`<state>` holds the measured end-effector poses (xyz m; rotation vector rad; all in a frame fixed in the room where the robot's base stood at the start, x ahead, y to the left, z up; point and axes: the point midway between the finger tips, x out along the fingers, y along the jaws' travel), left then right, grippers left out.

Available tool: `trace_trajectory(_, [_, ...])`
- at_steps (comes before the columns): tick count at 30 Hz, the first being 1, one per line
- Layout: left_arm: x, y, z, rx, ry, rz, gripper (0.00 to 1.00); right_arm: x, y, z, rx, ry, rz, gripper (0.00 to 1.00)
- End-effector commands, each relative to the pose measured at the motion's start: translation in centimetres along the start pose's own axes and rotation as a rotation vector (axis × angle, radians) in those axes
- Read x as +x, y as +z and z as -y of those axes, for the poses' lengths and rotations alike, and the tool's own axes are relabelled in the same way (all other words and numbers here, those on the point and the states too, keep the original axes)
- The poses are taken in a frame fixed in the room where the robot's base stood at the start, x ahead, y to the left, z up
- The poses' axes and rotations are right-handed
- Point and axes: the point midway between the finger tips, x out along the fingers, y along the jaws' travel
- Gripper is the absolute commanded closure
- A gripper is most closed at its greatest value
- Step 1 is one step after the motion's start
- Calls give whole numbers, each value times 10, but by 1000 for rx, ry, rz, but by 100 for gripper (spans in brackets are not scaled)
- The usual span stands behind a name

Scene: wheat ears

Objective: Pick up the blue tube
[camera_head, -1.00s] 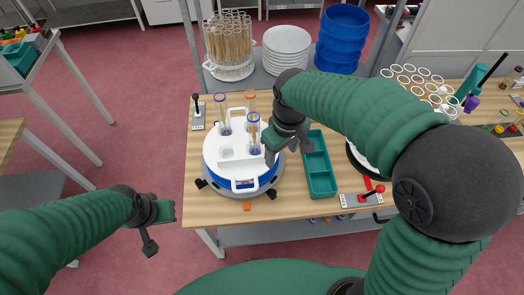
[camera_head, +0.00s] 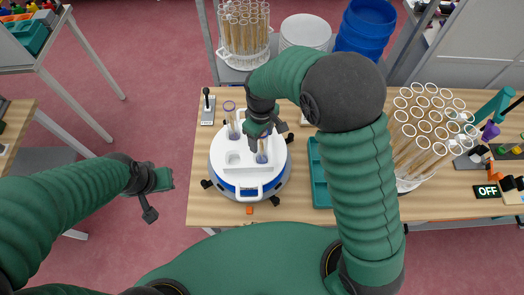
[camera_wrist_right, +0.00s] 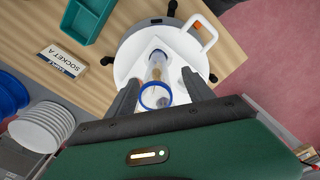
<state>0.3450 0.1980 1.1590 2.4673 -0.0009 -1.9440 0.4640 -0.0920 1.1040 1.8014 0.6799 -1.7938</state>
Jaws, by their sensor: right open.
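A white round device (camera_head: 222,172) with a blue band stands on the wooden table and holds upright clear tubes. The blue-rimmed tube (camera_wrist_right: 155,97) stands in it, between the two fingers of my right gripper (camera_wrist_right: 160,82) in the right wrist view. In the head view its lower part (camera_head: 262,157) shows under my right gripper (camera_head: 262,137), which hides its top. My right gripper is open around the tube. My left gripper (camera_head: 158,197) is open and empty, off the table's left side.
A teal tray (camera_head: 320,190) lies right of the device, partly behind my right arm. A rack of white-rimmed tubes (camera_head: 432,125) stands farther right. A black-knobbed switch (camera_head: 207,108) sits at the back left. A "SOCKET A" block (camera_wrist_right: 62,62) shows in the wrist view.

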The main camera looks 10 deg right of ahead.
Motion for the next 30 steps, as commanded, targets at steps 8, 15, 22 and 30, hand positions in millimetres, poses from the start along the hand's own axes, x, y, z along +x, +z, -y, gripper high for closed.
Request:
trace_trajectory(8, [-7,-2,0,0,0,0,100,22,1,-2,1,-1,-2,39])
trace_trajectory(15, [-7,-2,0,0,0,0,100,20,1,0,2,0,-3,59])
trace_trajectory(22, [-7,-2,0,0,0,0,100,21,0,-1,1,-1,-2,89])
trace_trajectory(30, [-7,-2,0,0,0,0,100,21,0,-1,1,-2,-2,100])
